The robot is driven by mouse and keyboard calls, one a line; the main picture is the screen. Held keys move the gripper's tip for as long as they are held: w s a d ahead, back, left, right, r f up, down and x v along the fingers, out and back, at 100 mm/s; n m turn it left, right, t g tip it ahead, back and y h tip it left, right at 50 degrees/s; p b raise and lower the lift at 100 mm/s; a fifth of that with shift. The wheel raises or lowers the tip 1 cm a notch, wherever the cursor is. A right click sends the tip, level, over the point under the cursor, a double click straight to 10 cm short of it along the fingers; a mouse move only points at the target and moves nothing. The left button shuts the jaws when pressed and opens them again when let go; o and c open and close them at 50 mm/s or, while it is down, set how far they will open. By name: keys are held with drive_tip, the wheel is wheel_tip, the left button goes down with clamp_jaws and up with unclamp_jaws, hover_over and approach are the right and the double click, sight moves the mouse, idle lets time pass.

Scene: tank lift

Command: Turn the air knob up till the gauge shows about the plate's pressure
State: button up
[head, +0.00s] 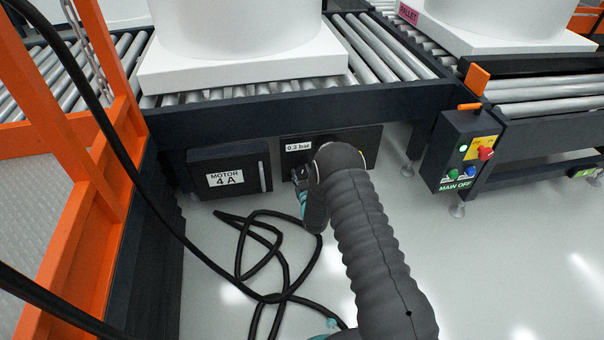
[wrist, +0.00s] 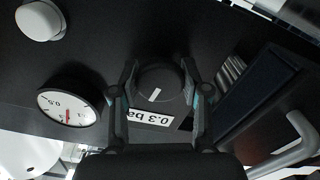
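The black round air knob (wrist: 160,84), with a white pointer mark, sits on a dark panel (head: 372,145). My gripper (wrist: 160,72) has one finger on each side of it and appears shut on it. The gauge (wrist: 68,107) is left of the knob in the wrist view, tilted, with a white dial, a red needle and a readable 0.5; the exact reading is too small to tell. The white plate (wrist: 151,118) reads 0.3 bar, upside down there; it also shows in the head view (head: 298,146). My arm hides the knob and gauge in the head view.
A MOTOR 4 A box (head: 228,172) hangs left of the panel under the roller conveyor (head: 375,50). A black hose (head: 265,250) lies looped on the floor. A control box (head: 462,150) stands at right. An orange frame (head: 85,170) is at left.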

drive_tip(key=shift+c, duration=0.7)
drive_tip(key=shift+m, duration=0.9)
drive_tip(key=o, duration=1.2)
drive_tip(key=shift+c, duration=0.2)
drive_tip(key=shift+s, duration=0.1)
drive_tip(key=v, duration=1.1)
drive_tip(key=shift+s, duration=0.35)
drive_tip(key=shift+d, duration=0.1)
